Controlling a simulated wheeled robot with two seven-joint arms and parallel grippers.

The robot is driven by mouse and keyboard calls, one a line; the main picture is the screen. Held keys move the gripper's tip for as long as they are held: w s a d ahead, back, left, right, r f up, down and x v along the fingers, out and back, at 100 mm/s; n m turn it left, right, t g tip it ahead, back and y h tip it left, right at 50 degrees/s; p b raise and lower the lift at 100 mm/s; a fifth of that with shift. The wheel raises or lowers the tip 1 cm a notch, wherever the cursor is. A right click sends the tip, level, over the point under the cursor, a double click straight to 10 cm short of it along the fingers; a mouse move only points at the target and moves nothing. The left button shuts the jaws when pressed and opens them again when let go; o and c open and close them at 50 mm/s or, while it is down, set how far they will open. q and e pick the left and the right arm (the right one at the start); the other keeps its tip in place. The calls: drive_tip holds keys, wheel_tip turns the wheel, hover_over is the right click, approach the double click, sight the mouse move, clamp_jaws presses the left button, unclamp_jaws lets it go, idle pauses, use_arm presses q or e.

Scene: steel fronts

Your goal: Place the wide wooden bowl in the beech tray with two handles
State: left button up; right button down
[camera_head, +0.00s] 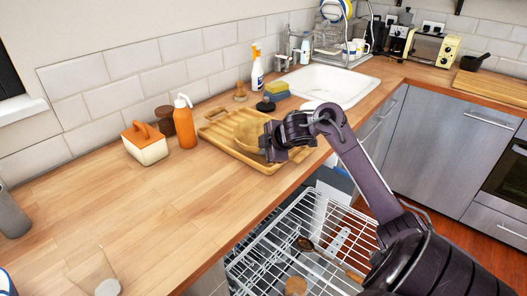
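The wide wooden bowl (247,133) is over the beech tray (217,131), within its outline, on the counter left of the sink. I cannot tell whether its base touches the tray floor. My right gripper (266,142) reaches in from the right and is at the bowl's right rim, seemingly shut on it; the fingertips are partly hidden by the dark gripper body. The gripper and bowl cover the tray's right part. My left gripper is not in view.
Left of the tray stand an orange bottle (184,124) and a butter dish (146,146). A black-based brush (265,104) and sponges (277,92) stand behind it. An open dishwasher rack (310,232) is below. A glass (95,273) stands front left; the counter's middle is clear.

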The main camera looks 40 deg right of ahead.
drive_tip(key=shift+f, duration=0.15)
drive_tip(key=shift+f, duration=0.15)
drive_tip(key=c, duration=1.6)
unclamp_jaws()
drive_tip(key=shift+r, duration=0.25)
drive_tip(key=p+v, duration=0.1)
drive_tip(key=v, duration=1.1)
drive_tip(key=shift+a+f, duration=0.1)
drive_tip(key=shift+a, duration=0.05)
